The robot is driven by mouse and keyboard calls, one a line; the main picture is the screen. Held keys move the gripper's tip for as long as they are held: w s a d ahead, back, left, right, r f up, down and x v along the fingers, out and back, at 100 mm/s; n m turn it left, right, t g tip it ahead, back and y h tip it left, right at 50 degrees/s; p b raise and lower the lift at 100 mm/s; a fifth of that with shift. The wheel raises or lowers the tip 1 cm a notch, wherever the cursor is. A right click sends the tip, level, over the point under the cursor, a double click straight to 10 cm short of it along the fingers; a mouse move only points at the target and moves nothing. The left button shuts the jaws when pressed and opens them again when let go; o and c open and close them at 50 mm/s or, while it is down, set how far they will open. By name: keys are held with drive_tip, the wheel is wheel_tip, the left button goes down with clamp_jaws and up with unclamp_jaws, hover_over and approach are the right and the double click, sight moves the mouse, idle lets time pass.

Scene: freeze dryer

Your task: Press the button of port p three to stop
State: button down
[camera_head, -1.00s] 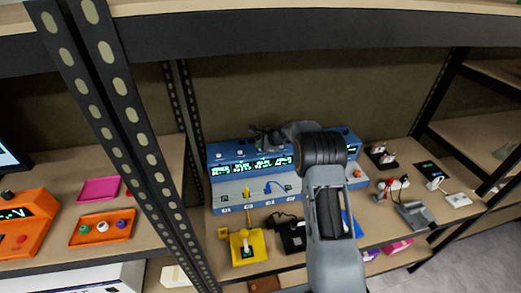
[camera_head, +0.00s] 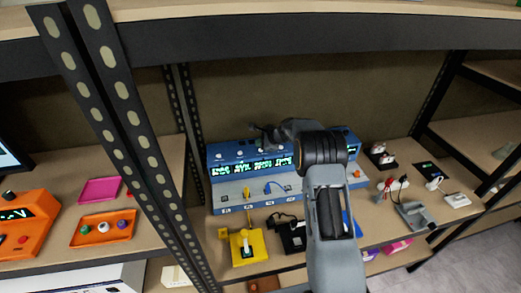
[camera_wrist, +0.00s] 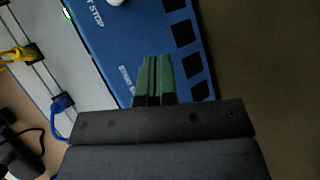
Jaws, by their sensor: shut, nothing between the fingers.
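The blue freeze dryer (camera_head: 225,172) stands on the shelf with lit green displays and a sloped grey front ledge. A row of small white buttons (camera_head: 240,153) runs along its upper face; those farther right are hidden by my arm. My gripper (camera_head: 254,130) is over the back upper part of the dryer. In the wrist view its green fingertips (camera_wrist: 155,72) are shut and empty, over the blue top face with white STOP lettering (camera_wrist: 95,12). A white button (camera_wrist: 115,2) is cut by the top edge there. I cannot tell which port it belongs to.
A yellow joystick box (camera_head: 248,247) and a black device (camera_head: 292,236) stand in front of the dryer. An orange tray (camera_head: 103,230) lies left of a slotted black post (camera_head: 125,130). A shelf beam (camera_head: 300,32) crosses above.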

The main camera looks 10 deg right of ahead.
wheel_tip(320, 180, up, 6)
drive_tip(key=p, duration=0.3)
drive_tip(key=shift+f+p, duration=0.1)
drive_tip(key=shift+p, duration=0.25)
idle(0.5)
drive_tip(key=s+f+n+g, duration=0.1)
drive_tip(key=s+f+n, duration=0.1)
drive_tip(key=f, duration=0.1)
drive_tip(key=shift+s+f+n, duration=0.1)
drive_tip(key=shift+s+n, duration=0.3)
drive_tip(key=s+r+n+h+b, duration=0.1)
drive_tip(key=s+r+n, duration=0.4)
drive_tip(key=s, duration=0.7)
drive_tip(key=s+r+n+h, duration=0.3)
drive_tip(key=s+r+n, duration=0.2)
drive_tip(key=s, duration=0.8)
drive_tip(key=s+r+n+g+h+b, duration=0.1)
drive_tip(key=s+r+n, duration=0.4)
drive_tip(key=s, duration=0.8)
drive_tip(key=shift+s+n+h+b, duration=0.15)
drive_tip(key=shift+n+h+b, duration=0.2)
drive_tip(key=shift+h, duration=0.25)
